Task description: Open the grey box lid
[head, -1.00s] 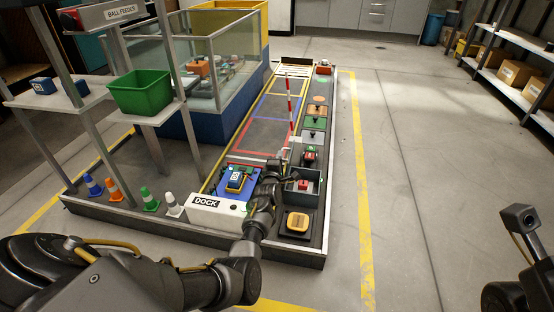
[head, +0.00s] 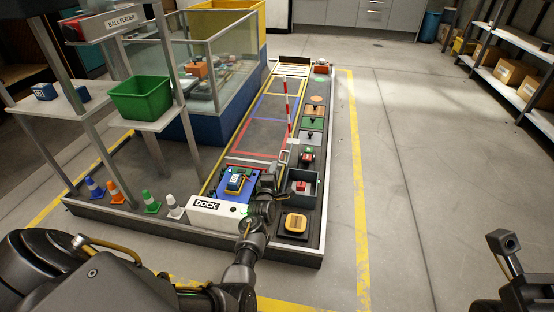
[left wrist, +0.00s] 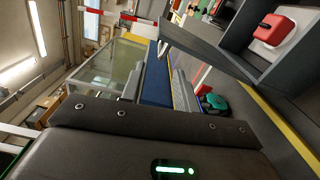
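The grey box (head: 316,190) stands at the right edge of the bench, its top uncovered and a red block-like button (head: 301,187) visible inside. In the left wrist view, the red button (left wrist: 272,32) sits beyond a dark grey panel (left wrist: 212,52); I cannot tell whether this is the raised lid or a box wall. My left gripper (head: 269,181) is just left of the box, apart from it as far as I can see. Its two light grey fingers (left wrist: 156,87) stand apart with nothing held between them.
An orange-yellow pad (head: 296,223) lies in front of the box, and a white DOCK block (head: 218,213) is to the left. A blue fixture (head: 237,183) sits behind DOCK. A red-and-white pole (head: 287,108) rises behind the box. The floor to the right is clear.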

